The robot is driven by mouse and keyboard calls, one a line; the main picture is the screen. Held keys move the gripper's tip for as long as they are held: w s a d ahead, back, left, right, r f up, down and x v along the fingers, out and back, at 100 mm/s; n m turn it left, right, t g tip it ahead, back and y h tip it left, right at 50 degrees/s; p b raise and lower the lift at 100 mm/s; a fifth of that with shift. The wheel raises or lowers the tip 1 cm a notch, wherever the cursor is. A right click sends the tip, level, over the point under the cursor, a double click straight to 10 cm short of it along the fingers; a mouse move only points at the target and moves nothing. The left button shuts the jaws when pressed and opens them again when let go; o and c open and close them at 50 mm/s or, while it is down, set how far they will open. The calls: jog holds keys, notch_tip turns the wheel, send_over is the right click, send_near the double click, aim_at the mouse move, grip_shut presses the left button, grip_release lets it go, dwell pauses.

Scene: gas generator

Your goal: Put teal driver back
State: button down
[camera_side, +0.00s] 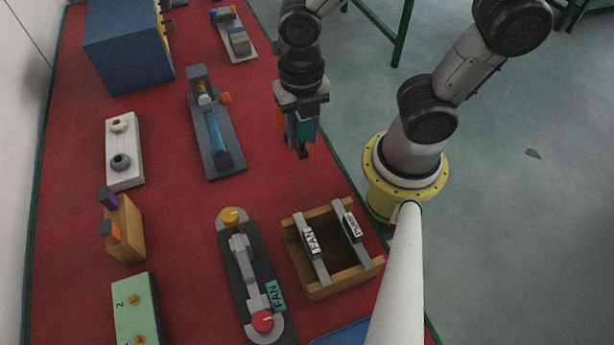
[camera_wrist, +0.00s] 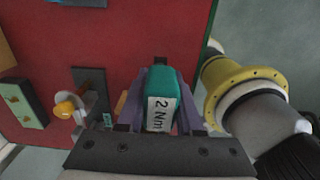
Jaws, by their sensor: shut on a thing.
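My gripper (camera_side: 301,138) is shut on the teal driver (camera_side: 306,129) and holds it above the red table top, near its right edge. In the wrist view the teal driver (camera_wrist: 161,98), with a white label reading "2 Nm", sits between the two fingers of my gripper (camera_wrist: 160,112). A wooden block (camera_side: 126,232) stands at the left of the table in the side view. A purple-topped piece (camera_side: 108,197) and an orange-topped piece (camera_side: 110,231) sit at its left side. Whether the block has a free slot cannot be told.
An open wooden box (camera_side: 338,283) with FAN and PURGE-like labelled bars stands below my gripper in the side view. A dark FAN fixture (camera_side: 252,279) lies left of it. A grey fixture with a blue cylinder (camera_side: 214,130), a white plate (camera_side: 124,150) and a green box (camera_side: 136,307) stand further left.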

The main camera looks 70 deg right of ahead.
jog(key=shift+s+d+f, duration=0.1)
jog(key=shift+s+f, duration=0.05)
jog(key=shift+f, duration=1.25)
jog(key=shift+s+d+f, duration=0.1)
jog(key=shift+f, duration=1.3)
jog(key=shift+s+d+f, duration=0.1)
jog(key=shift+s+f, duration=0.05)
jog(key=shift+f, duration=1.25)
jog(key=c, duration=0.6)
grip_release()
jog(key=shift+f, duration=0.1)
jog(key=shift+o, duration=0.2)
